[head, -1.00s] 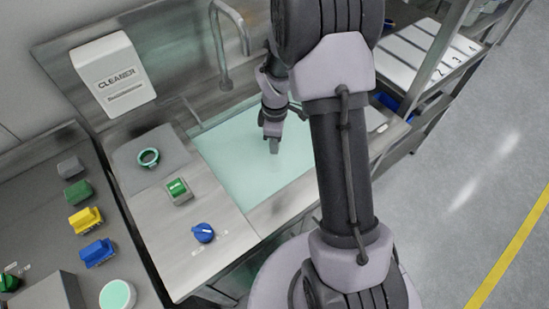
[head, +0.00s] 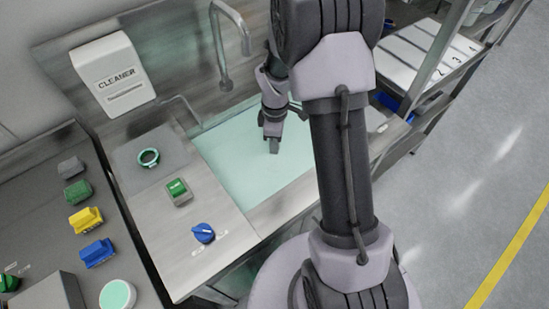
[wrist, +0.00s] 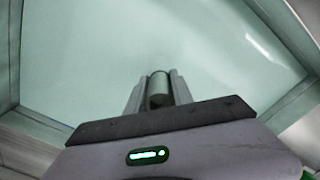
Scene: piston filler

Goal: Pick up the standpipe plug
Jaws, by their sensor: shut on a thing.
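The standpipe plug (wrist: 158,86) shows in the wrist view as a grey cylinder between the two fingers. My gripper (wrist: 158,92) is shut on it, with one finger on each side. In the head view my gripper (head: 272,141) points down over the pale green liquid in the sink (head: 232,150). A short grey end (head: 274,148) shows below it at the liquid. The plug's lower part is hidden in the wrist view, and I cannot tell how far it reaches into the liquid.
A tap (head: 222,60) arches over the back of the sink. A cleaner dispenser (head: 113,75) hangs at the left. The counter holds a green ring (head: 148,157), a green switch (head: 177,189) and a blue knob (head: 203,232). The sink walls surround my gripper.

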